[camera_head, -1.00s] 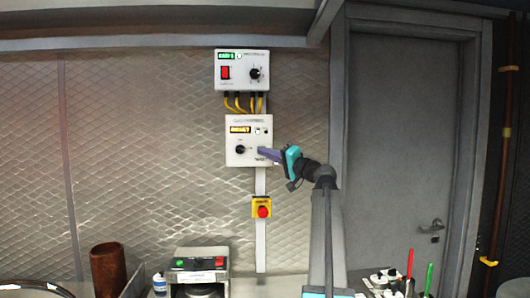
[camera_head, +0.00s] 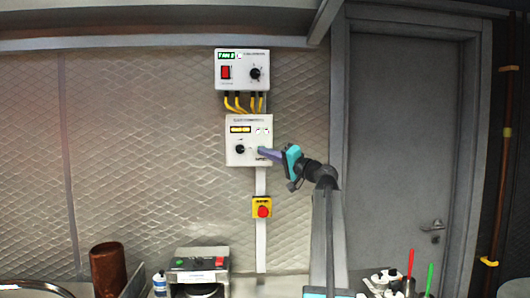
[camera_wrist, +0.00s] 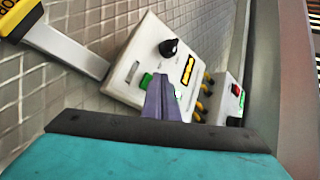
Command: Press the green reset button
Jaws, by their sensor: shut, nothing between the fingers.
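The lower white control box (camera_head: 236,158) hangs on the wall with a black knob (camera_head: 240,149) and a lit yellow display (camera_head: 240,130). A small green button (camera_head: 261,149) shows at the tip of my gripper (camera_head: 265,152), right of the knob. In the wrist view, the green button (camera_wrist: 146,80) sits just left of my gripper's fingers (camera_wrist: 159,77), which partly hide it. The fingers are shut and empty, pointing at the box's face. I cannot tell whether they touch the button.
An upper white box (camera_head: 243,82) has a red switch (camera_head: 225,72) and a knob; yellow cables (camera_head: 240,104) join the boxes. A red emergency button (camera_head: 263,211) on a yellow housing sits below. A counter machine (camera_head: 198,265) stands lower left. A grey door (camera_head: 405,150) is at right.

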